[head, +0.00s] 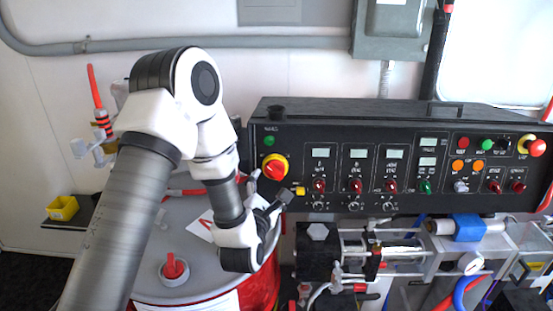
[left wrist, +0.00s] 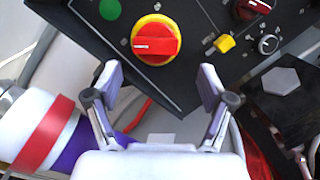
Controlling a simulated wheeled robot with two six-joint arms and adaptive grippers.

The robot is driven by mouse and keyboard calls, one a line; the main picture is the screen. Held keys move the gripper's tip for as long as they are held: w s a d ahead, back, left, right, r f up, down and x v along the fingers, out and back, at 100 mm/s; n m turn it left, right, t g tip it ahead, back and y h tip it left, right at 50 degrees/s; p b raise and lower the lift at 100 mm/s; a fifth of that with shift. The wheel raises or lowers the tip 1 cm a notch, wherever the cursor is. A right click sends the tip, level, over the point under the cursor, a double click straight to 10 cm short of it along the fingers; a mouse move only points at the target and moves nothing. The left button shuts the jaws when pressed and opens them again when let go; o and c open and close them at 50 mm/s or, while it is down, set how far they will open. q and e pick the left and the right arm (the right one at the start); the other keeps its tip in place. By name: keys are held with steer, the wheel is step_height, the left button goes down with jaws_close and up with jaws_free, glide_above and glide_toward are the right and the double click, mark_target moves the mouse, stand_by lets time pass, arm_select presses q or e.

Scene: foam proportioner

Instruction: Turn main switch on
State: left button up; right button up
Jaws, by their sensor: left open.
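The main switch is a red rotary knob on a yellow round base (head: 275,167) at the left end of the black control panel (head: 400,195). In the left wrist view the red knob (left wrist: 155,41) lies beyond the fingertips, its grip bar with a white mark running roughly level in that picture. My left gripper (head: 270,190) is just below the switch in the head view. In the left wrist view the left gripper (left wrist: 161,85) is open, with its two fingers apart and nothing between them; the knob appears above the gap. My right gripper is not in view.
A green lamp (left wrist: 110,9) sits beside the switch, and a small yellow part (left wrist: 225,43) is on its other side. The panel carries several more knobs and displays. A drum with a red cap (head: 174,268) stands below my left arm. Pump hardware (head: 318,250) stands under the panel.

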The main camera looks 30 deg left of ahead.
mark_target(273, 173)
arm_select(q)
steer(key=shift+w+a+r+p, duration=0.1)
steer(key=shift+w+r+p, duration=0.15)
steer(key=shift+r+p, duration=0.25)
steer(key=shift+w+r+p, duration=0.2)
steer(key=shift+r+p, duration=0.15)
steer(key=shift+r, duration=0.2)
steer(key=w, duration=0.1)
steer(key=w+a+f, duration=0.1)
steer(key=w+a, duration=0.1)
steer(key=w, duration=0.1)
steer(key=shift+f+p, duration=0.4)
steer(key=shift+w+f, duration=0.1)
steer(key=shift+w, duration=0.05)
steer(key=shift+d, duration=0.1)
steer(key=shift+s+d+r, duration=0.15)
steer(key=shift+s+r, duration=0.25)
steer(key=c, duration=0.4)
steer(key=shift+s+d+r, duration=0.1)
steer(key=shift+s, duration=0.05)
steer(key=c, duration=0.6)
steer(key=shift+c, duration=0.8)
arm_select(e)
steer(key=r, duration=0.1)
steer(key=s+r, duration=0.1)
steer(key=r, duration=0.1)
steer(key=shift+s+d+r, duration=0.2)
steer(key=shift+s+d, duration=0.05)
